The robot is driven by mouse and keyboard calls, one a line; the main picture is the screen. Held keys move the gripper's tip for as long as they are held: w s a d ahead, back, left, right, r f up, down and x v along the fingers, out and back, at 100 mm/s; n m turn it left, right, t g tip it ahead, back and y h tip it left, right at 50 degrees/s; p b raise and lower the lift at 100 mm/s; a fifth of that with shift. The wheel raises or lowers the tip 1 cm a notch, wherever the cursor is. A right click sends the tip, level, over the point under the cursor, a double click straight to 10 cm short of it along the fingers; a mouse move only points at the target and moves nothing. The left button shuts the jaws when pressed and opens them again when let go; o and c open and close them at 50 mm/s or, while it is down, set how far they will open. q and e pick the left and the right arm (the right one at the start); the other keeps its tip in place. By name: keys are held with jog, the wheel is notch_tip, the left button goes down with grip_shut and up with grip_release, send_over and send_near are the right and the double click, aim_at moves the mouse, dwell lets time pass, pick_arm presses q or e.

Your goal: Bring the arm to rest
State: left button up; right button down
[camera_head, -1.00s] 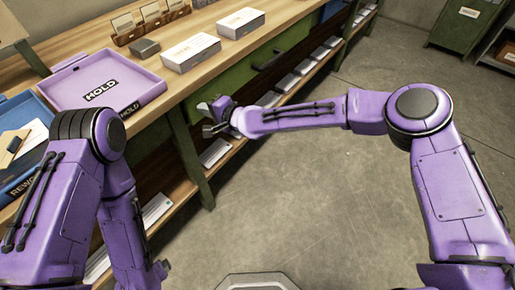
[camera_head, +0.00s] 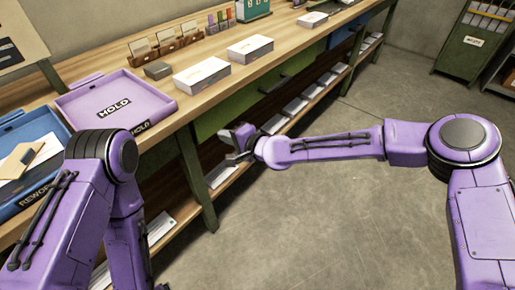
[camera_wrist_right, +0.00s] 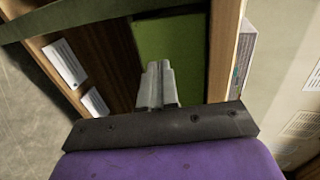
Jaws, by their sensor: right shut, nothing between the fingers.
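My right arm reaches in from the right side of the head view. Its gripper (camera_head: 236,145) hangs in front of the bench, beside the green drawer front, and looks empty. In the right wrist view the two fingers (camera_wrist_right: 157,86) are together with nothing between them, pointing toward a green panel (camera_wrist_right: 170,52). My left arm (camera_head: 95,205) is folded at the lower left of the head view. Its gripper cannot be made out there.
The wooden bench (camera_head: 222,88) carries a purple HOLD tray (camera_head: 150,112), a blue REWORK tray (camera_head: 52,182), white boxes (camera_head: 202,74) and a card rack (camera_head: 165,44). A lower shelf holds papers. A green cabinet (camera_head: 470,48) stands at the back right. The floor (camera_head: 330,210) is clear.

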jog(key=v, duration=0.7)
jog(key=shift+s+d, duration=0.25)
